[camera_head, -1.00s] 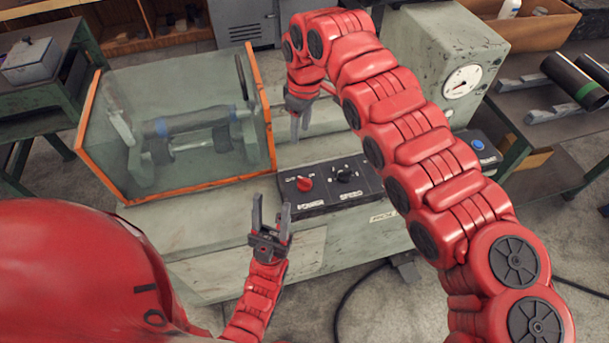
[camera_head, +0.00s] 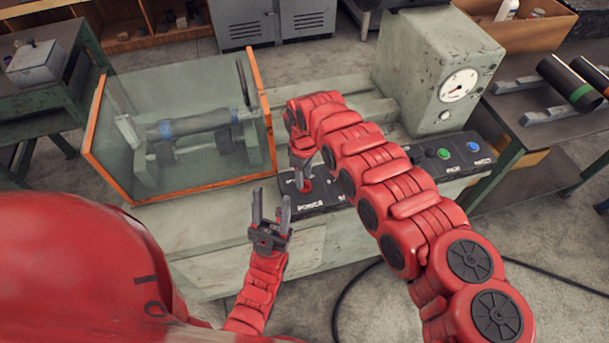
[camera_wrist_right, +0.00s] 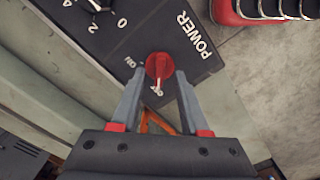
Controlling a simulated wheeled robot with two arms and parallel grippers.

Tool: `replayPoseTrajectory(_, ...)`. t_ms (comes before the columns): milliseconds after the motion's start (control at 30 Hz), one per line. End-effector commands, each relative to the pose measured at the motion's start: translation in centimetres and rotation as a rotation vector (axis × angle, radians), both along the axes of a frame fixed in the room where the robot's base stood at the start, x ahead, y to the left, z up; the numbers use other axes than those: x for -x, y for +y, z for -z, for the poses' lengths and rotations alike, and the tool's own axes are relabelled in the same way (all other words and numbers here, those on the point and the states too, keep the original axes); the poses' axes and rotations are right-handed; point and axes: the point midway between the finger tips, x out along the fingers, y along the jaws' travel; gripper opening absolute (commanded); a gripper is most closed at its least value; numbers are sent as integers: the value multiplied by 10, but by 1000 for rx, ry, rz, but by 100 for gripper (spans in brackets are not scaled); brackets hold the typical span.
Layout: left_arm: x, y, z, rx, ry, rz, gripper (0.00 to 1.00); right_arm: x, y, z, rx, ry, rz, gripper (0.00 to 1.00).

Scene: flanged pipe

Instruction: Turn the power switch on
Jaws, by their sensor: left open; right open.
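The power switch is a red round knob (camera_wrist_right: 159,67) on a black control panel (camera_head: 322,201) marked POWER. In the right wrist view its white pointer line is towards the OFF label, with ON to its left. My right gripper (camera_wrist_right: 158,80) is open, with one finger on each side of the knob; I cannot tell whether they touch it. In the head view my right gripper (camera_head: 303,174) points down over the panel and largely hides the knob. My left gripper (camera_head: 270,212) is open and empty in front of the bench, left of the panel.
A black dial (camera_wrist_right: 98,3) with numbers sits beside the power knob. A glass box with an orange frame (camera_head: 262,110) stands left of the panel. A grey-green gauge housing (camera_head: 425,70) and a panel with green and blue buttons (camera_head: 458,153) are to the right.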

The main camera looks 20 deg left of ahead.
Motion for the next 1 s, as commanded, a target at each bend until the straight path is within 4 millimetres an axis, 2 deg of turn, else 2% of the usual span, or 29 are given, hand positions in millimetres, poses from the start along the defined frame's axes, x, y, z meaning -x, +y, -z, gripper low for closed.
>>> replayPoseTrajectory(167, 0, 0, -1, 0, 0, 0, 50, 0, -1, 12, 2, -1, -1, 45)
replayPoseTrajectory(433, 0, 0, -1, 0, 0, 0, 50, 0, -1, 13, 2, -2, 0, 45)
replayPoseTrajectory(467, 0, 0, -1, 0, 0, 0, 50, 0, -1, 13, 2, -2, 0, 41)
replayPoseTrajectory(700, 0, 0, -1, 0, 0, 0, 50, -1, -1, 12, 2, -2, 1, 0)
replayPoseTrajectory(1000, 0, 0, -1, 0, 0, 0, 50, -1, -1, 12, 1, -2, 2, 0)
